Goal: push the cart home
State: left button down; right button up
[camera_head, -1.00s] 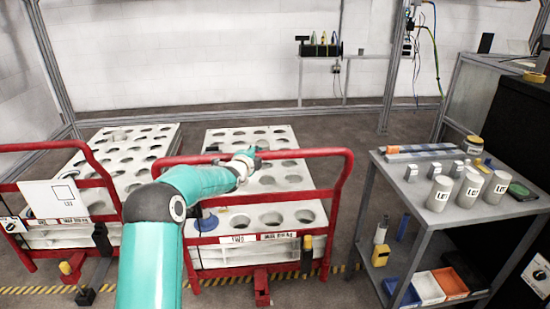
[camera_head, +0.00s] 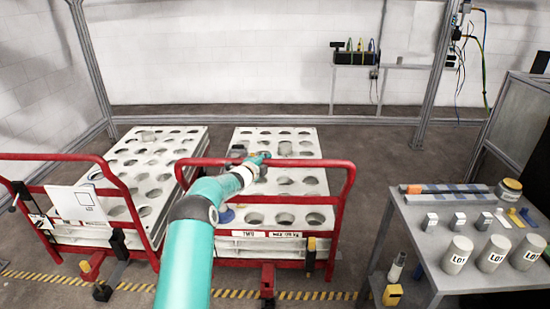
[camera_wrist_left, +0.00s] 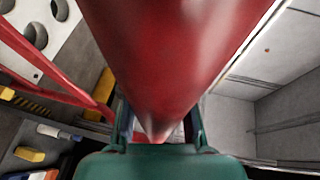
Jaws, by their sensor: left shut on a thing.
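The cart (camera_head: 309,190) with a white holed top and red tubular handle frame stands in the middle of the head view, with a label that seems to read TWO. My left gripper (camera_head: 262,158) is at the top bar of its red handle (camera_head: 308,162). In the left wrist view a thick red bar (camera_wrist_left: 155,50) runs between the fingers of my left gripper (camera_wrist_left: 158,128), which is shut on it. The exact finger contact is partly hidden by the bar. My right gripper is not in view.
A similar cart (camera_head: 199,147) with a red handle and a white card (camera_head: 77,206) stands close on the left. A grey table (camera_head: 424,225) with several cylinders and small blocks stands on the right. Yellow-black floor tape (camera_head: 234,293) runs in front. Gantry posts (camera_head: 433,75) stand behind.

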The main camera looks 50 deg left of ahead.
pick_arm(q)
jog(key=shift+s+a+r, duration=0.25)
jog(key=shift+a+r, duration=0.25)
jog(key=shift+r, duration=0.05)
jog(key=c, duration=0.8)
grip_release()
jog(key=shift+s, duration=0.1)
jog(key=shift+d+f, duration=0.2)
jog(key=shift+f, duration=0.05)
jog(key=v, duration=1.1)
jog(key=shift+s+d, duration=0.2)
jog(key=shift+s, duration=0.05)
jog(key=shift+c, duration=0.2)
